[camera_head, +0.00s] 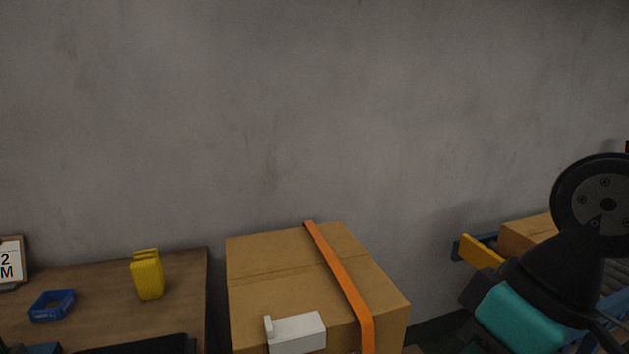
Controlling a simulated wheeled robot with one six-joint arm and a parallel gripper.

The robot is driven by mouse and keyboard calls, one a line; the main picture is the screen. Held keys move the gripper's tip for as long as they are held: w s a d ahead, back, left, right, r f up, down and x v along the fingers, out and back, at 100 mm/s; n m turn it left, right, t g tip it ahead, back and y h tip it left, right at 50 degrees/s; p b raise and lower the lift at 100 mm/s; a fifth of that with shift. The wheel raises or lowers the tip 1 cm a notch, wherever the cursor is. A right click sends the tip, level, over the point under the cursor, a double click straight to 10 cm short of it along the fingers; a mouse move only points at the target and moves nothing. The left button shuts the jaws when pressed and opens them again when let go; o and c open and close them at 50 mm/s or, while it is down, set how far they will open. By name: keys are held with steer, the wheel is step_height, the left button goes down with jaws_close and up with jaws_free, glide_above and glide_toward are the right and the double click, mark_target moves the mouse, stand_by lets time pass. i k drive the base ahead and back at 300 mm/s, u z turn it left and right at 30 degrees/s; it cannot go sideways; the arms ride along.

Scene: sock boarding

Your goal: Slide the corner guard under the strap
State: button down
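A cardboard box (277,281) stands at the lower middle. An orange strap (340,275) runs over its top from the back edge toward the front right. A white piece (299,333), which looks like the corner guard, lies on the box top near the front, left of the strap. A gap of bare cardboard shows between it and the strap. A small raised tab stands at its left end. The picture's bottom edge cuts off the front of the box and strap. My arm shows at the right, but my gripper is out of view.
A wooden table (105,274) at the left holds a yellow ribbed object (147,277), a blue tray (38,313) and a clipboard (10,262). Behind my arm at the right are a conveyor with a yellow bar (481,251) and another cardboard box (522,236). A grey wall stands behind.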

mark_target(301, 333)
steer(key=k, duration=1.25)
steer(key=i, duration=0.7)
steer(key=u, duration=0.6)
